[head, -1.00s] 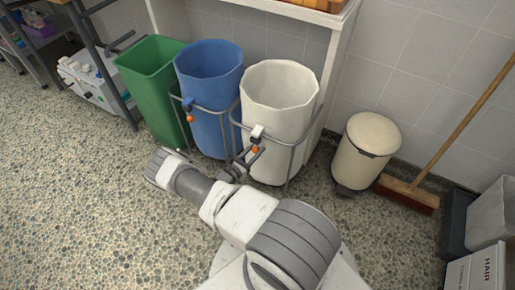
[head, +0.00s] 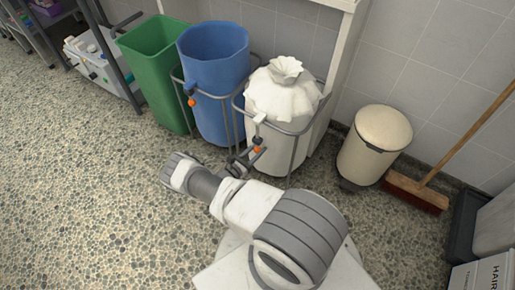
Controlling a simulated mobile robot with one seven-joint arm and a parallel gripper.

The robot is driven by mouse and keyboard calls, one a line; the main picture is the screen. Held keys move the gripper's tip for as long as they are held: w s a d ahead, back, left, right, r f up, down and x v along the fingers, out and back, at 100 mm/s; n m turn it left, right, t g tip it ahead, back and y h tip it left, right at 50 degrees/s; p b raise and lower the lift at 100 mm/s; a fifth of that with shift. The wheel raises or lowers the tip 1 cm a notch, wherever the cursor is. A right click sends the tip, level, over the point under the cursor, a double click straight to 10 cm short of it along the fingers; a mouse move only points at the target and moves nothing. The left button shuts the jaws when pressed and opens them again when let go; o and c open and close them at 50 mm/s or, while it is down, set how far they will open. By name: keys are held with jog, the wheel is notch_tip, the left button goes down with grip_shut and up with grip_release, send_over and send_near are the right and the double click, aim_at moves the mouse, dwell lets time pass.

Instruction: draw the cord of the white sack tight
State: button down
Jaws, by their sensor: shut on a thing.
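The white sack (head: 281,96) hangs in the right-hand hoop of a metal frame. Its mouth is gathered into a puckered, narrow neck at the top. An orange toggle (head: 258,149) with a white cord lock above it is at the front of the sack, low on its near side. My gripper (head: 252,153) is at this orange toggle and shut on it. The fingertips are small and partly hidden behind my arm. The cord itself is too thin to make out.
A blue sack (head: 214,75) with its own orange toggle and a green bin (head: 157,70) stand to the left, both open. A cream pedal bin (head: 374,145) and a broom (head: 416,192) stand to the right. The speckled floor at left is clear.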

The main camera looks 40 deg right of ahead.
jog(key=shift+a+f, duration=0.1)
jog(key=shift+f, duration=0.2)
jog(key=c, duration=0.8)
grip_release()
jog(key=o, duration=0.3)
jog(key=shift+r, duration=0.1)
jog(key=p+v, duration=0.1)
jog(key=v, duration=1.6)
jog(key=shift+s+a+p, duration=0.15)
jog(key=shift+s+p, duration=0.05)
jog(key=shift+p, duration=0.15)
jog(key=shift+r, duration=0.2)
